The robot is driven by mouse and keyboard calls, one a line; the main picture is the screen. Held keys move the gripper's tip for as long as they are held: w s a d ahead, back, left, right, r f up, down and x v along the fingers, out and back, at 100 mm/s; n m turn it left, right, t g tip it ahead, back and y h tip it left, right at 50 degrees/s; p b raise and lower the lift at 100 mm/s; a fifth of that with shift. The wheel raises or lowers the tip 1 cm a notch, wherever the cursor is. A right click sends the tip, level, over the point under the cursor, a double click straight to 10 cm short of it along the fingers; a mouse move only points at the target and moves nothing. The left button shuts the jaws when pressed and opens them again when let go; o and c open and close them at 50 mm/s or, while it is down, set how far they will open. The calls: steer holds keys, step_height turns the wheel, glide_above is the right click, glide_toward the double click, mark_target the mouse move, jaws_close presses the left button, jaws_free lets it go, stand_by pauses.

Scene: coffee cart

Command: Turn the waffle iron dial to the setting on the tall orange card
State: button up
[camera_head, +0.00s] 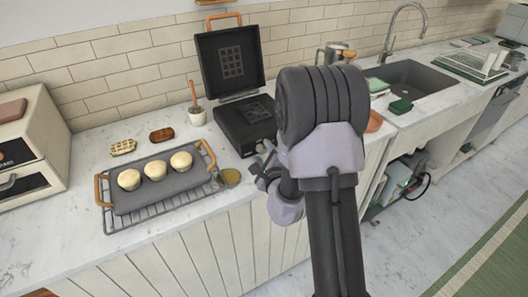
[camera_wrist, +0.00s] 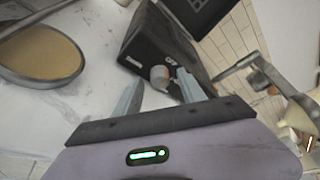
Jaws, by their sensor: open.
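The black waffle iron (camera_head: 243,122) stands on the counter with its lid (camera_head: 231,62) raised. In the wrist view its dark body (camera_wrist: 150,40) fills the upper middle, with a small pale dial (camera_wrist: 160,76) on the side facing me. My gripper (camera_wrist: 159,88) is open, one finger on either side of the dial; I cannot tell whether they touch it. In the head view my gripper (camera_head: 262,168) is by the front of the waffle iron, partly hidden by my arm. The dial's setting is not readable. I cannot make out a tall orange card in either view.
A round dish of golden batter (camera_head: 229,177) sits just left of my gripper. A dark tray (camera_head: 135,205) with three pale buns lies on a wire rack. A white pot (camera_head: 197,117) with a brush is behind. The sink (camera_head: 412,82) is at right.

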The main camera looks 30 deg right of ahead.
steer(key=shift+c, duration=0.5)
jaws_close()
steer(key=shift+r+p, duration=0.1)
steer(key=shift+p, duration=0.35)
steer(key=m+p, duration=0.1)
steer(key=p, duration=0.1)
steer(key=m+y+p, duration=0.1)
steer(key=shift+d+r+g+p, duration=0.15)
steer(key=shift+r+g+p, duration=0.15)
steer(key=shift+p, duration=0.1)
steer(key=m+y+p, duration=0.1)
steer(key=m+p, duration=0.2)
steer(key=shift+d+y, duration=0.15)
steer(key=shift+y, duration=0.15)
steer(key=m+y+p, duration=0.2)
steer(key=m+p, duration=0.1)
steer(key=shift+d+f+g, duration=0.15)
steer(key=shift+g, duration=0.15)
steer(key=shift+d+f+m+y+p, duration=0.15)
steer(key=shift+m+y+p, duration=0.7)
steer(key=shift+m, duration=0.85)
